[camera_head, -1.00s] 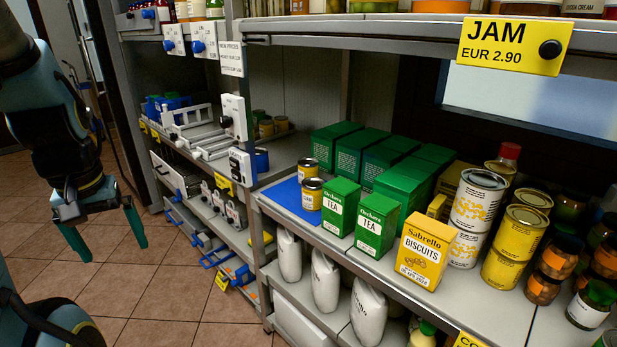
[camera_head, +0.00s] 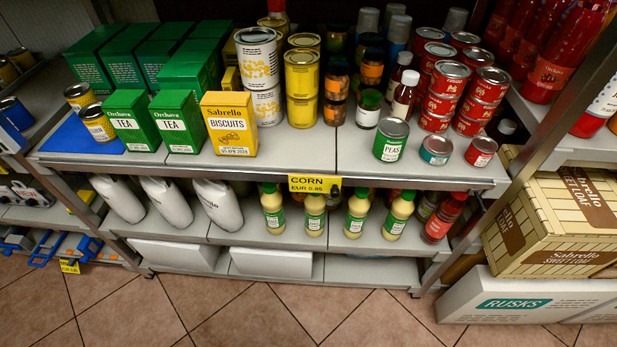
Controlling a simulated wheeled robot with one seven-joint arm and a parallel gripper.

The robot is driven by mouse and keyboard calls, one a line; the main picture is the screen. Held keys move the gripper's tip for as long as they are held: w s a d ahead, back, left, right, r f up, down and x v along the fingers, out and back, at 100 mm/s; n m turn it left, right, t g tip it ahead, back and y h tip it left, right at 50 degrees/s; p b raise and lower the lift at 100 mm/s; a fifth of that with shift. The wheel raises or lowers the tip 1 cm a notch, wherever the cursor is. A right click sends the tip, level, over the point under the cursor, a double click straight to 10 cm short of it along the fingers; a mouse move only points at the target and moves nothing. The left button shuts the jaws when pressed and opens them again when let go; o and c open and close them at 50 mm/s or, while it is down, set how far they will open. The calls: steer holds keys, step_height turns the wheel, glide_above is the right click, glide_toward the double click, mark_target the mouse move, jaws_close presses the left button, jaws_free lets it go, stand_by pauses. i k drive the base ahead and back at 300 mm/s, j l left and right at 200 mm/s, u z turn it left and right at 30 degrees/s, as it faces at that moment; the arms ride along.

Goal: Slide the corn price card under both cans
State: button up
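The yellow corn price card (camera_head: 315,184), reading EUR 0.85, is on the front edge of the middle shelf (camera_head: 365,168), right of centre. Larger yellow cans (camera_head: 301,76) are stacked behind the biscuits. My gripper is not in the current view.
Tea boxes (camera_head: 175,122) and a biscuits box (camera_head: 229,125) stand along the front edge. A peas can (camera_head: 390,140) and two small cans (camera_head: 436,150) stand at right. Bare shelf lies between biscuits and peas. Cartons (camera_head: 530,300) stand at lower right.

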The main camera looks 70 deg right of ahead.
mark_target(330, 184)
steer(key=k+l+u, duration=0.3)
steer(key=k, duration=0.75)
steer(key=k+j+u, duration=0.15)
steer(key=k+u, duration=0.15)
steer(key=k, duration=0.7)
